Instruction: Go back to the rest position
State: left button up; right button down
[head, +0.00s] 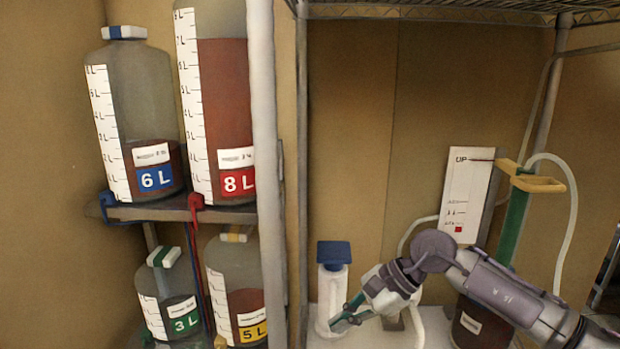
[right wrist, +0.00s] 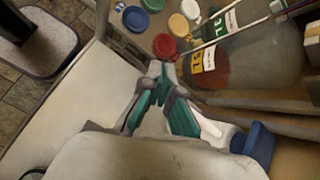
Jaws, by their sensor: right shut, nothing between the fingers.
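My right arm comes in from the lower right in the head view. Its gripper (head: 350,316) is low, beside a white cylinder with a blue cap (head: 333,285); I cannot tell whether they touch. In the right wrist view the gripper's green and grey fingers (right wrist: 160,82) are shut and hold nothing. The blue cap (right wrist: 258,143) also shows there, to the right of the fingers. My left gripper is in neither view.
A shelf (head: 150,212) at left holds the 6 L bottle (head: 135,120) and 8 L bottle (head: 225,110). Below are the 3 L bottle (head: 168,295) and 5 L bottle (head: 237,290). A green pump with a yellow handle (head: 540,184) and clear hose stands behind my right arm. Metal posts (head: 264,150) flank the bottles.

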jog(key=s+a+r+m+t+y, duration=0.4)
jog(key=a+r+m+t+y, duration=0.2)
jog(key=a+r+m+y, duration=0.45)
jog(key=w+d+f+m+t+h, duration=0.2)
jog(key=d+f+m+t+h, duration=0.35)
jog(key=m, duration=0.85)
jog(key=w+d+f+m+t+h, duration=0.1)
jog(key=d+f+m+t+h, duration=0.2)
jog(key=d+m+t+h, duration=0.85)
jog(key=s+d+f+m+g, duration=0.2)
jog(key=s+f+m+g, duration=0.2)
jog(key=f+m+g, duration=0.55)
jog(key=s+d+f+m+g+h, duration=0.1)
jog(key=s+d+f+m+g, duration=0.15)
jog(key=s+f+m, duration=0.4)
jog(key=s+d+f+m+g, duration=0.15)
jog(key=s+f+g, duration=0.25)
jog(key=s, duration=0.6)
jog(key=s+d+f+m+g+h, duration=0.1)
jog(key=s+d+f+m+g, duration=0.15)
jog(key=s+f+g, duration=0.4)
notch_tip(320, 180, down, 25)
jog(key=s+t+b, duration=0.2)
jog(key=b, duration=0.1)
jog(key=s+d+f+g+b, duration=0.1)
jog(key=s+d+f+b, duration=0.1)
jog(key=s+f, duration=1.5)
notch_tip(320, 180, down, 4)
jog(key=shift+d+r, duration=0.1)
jog(key=shift+d, duration=0.1)
